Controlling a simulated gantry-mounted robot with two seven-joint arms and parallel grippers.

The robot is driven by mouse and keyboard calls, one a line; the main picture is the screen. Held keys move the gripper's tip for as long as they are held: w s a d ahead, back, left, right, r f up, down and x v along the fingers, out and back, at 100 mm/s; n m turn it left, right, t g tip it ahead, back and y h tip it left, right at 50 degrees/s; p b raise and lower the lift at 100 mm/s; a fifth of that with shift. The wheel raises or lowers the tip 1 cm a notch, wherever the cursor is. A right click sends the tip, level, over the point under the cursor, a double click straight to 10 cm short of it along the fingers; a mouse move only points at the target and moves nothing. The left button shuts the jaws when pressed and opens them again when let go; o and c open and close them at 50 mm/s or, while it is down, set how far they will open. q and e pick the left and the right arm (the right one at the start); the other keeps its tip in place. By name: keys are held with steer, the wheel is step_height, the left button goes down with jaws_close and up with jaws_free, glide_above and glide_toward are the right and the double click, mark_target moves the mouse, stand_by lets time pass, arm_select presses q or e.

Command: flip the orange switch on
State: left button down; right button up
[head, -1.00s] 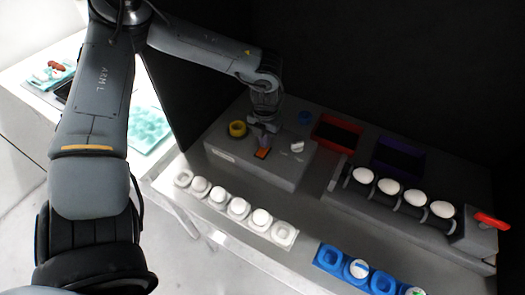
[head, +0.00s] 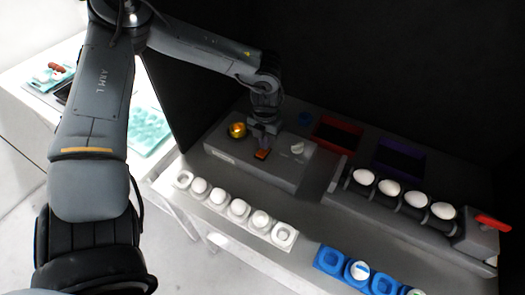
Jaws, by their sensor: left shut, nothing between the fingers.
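The orange switch (head: 262,155) sits on top of the grey box (head: 225,153) in the middle of the head view. My left gripper (head: 263,146) points down right at the switch, shut and empty. Its fingertips hide part of the switch, and I cannot tell whether they touch it. The yellow round piece (head: 237,130) left of the switch shows a bright orange, glowing top. My right gripper is not in view.
Red (head: 337,130) and purple (head: 400,157) bins stand behind. Eggs lie on a roller rack (head: 388,188) with a red lever (head: 492,222).

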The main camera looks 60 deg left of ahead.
arm_select(q)
steer(key=shift+r+p, duration=1.8)
steer(key=shift+r, duration=1.2)
steer(key=shift+r, duration=0.1)
